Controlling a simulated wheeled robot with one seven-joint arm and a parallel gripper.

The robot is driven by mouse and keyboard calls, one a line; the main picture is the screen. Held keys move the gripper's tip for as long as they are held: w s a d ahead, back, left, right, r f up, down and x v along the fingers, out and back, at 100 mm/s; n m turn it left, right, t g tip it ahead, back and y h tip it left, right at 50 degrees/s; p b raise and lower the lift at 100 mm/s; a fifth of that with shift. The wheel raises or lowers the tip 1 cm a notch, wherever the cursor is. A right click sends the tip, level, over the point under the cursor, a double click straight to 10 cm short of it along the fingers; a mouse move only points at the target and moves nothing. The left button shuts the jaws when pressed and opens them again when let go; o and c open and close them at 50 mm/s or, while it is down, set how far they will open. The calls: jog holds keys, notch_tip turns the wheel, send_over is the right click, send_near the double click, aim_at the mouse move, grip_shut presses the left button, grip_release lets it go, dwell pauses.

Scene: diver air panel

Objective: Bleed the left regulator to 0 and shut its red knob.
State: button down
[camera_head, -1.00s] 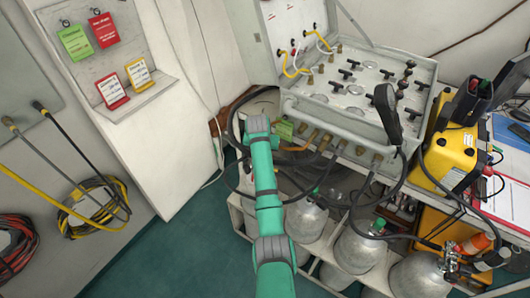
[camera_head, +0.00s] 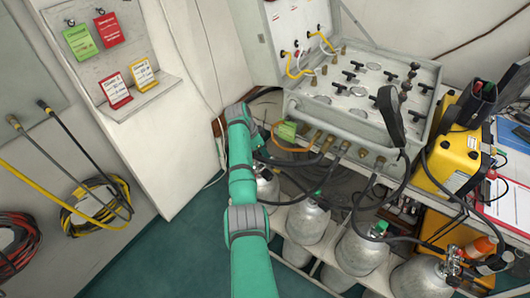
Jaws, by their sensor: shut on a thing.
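The air panel case (camera_head: 352,118) lies open on the bench with T-handles and round gauge faces on its top. Its raised lid (camera_head: 298,22) carries yellow and white hoses. I cannot pick out the left regulator or its red knob for certain; only tiny red spots show near the lid's hose ends. My green arm reaches up to the left end of the case, beside the dark hoses. My gripper is hidden behind the arm's far end, so its jaws and anything in them do not show.
A green tag (camera_head: 287,131) sits at the case's front left, near an orange hose. Grey cylinders (camera_head: 308,220) stand under the bench among hanging black hoses. A yellow case (camera_head: 456,156) is at right. Wall tags (camera_head: 110,29) and coiled hoses are at left. The floor (camera_head: 180,258) is clear.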

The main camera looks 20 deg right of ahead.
jog(key=shift+w+m+g, duration=0.15)
jog(key=shift+m+g, duration=0.35)
jog(key=shift+m, duration=0.8)
jog(key=shift+f+m, duration=0.1)
jog(key=shift+m, duration=0.3)
jog(key=c, duration=1.7)
grip_release()
jog(key=shift+o, duration=0.2)
jog(key=v, duration=1.1)
jog(key=shift+w, duration=0.15)
